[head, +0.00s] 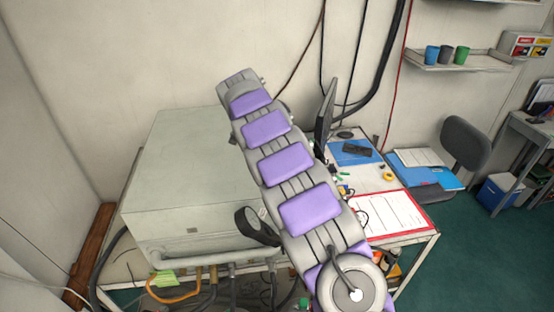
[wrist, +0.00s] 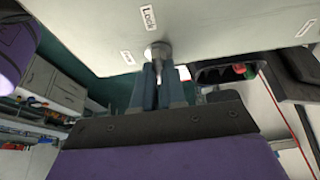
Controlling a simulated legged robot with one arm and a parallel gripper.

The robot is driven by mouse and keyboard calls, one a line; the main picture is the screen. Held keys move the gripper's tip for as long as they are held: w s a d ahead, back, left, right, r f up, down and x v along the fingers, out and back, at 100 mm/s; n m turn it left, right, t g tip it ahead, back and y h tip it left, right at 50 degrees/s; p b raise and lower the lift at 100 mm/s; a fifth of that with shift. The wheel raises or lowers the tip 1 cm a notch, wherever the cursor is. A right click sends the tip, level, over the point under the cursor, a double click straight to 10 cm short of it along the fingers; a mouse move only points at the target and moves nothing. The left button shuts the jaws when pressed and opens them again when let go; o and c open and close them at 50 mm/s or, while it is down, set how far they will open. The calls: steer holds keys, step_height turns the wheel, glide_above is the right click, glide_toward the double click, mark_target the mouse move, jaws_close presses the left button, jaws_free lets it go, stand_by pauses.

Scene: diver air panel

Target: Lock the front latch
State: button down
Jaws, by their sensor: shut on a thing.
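The front latch (wrist: 158,49) shows in the wrist view as a round grey metal knob on a pale panel face (wrist: 215,30).
Hoses and an orange cable (head: 175,296) hang below the box's front edge. To the right, a desk (head: 385,180) holds a monitor (head: 326,115), papers and small items. A chair (head: 465,145) and a shelf with cups (head: 445,60) are farther right. Green floor is open at right.

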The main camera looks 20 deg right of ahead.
steer(key=shift+w, duration=0.1)
steer(key=c, duration=1.2)
jaws_free()
steer(key=shift+w+a, duration=0.1)
steer(key=p+v, duration=1.1)
steer(key=v, duration=0.6)
steer(key=shift+a, duration=0.3)
